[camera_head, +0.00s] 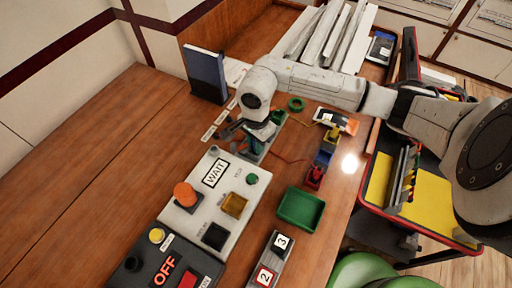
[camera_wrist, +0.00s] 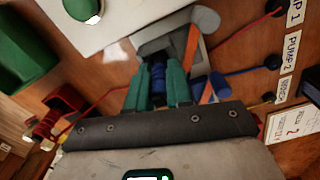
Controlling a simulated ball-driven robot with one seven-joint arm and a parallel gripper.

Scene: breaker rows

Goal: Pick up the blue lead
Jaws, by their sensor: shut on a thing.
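In the wrist view, my gripper (camera_wrist: 158,90) has its teal fingers closed around a dark blue ribbed piece, the blue lead's plug (camera_wrist: 158,74). A blue cable (camera_wrist: 245,73) runs from the port near the PUMP 2 label to a blue cylinder (camera_wrist: 217,86) just right of the fingers. The join between that cylinder and the held plug is hidden. In the head view, my gripper (camera_head: 258,138) is low over the far part of the wooden bench, and the held plug is too small to make out.
The WAIT panel (camera_head: 246,203) stands just nearer. A red cable (camera_head: 290,159) crosses the bench nearby. A dark blue upright binder (camera_head: 207,75) stands at left.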

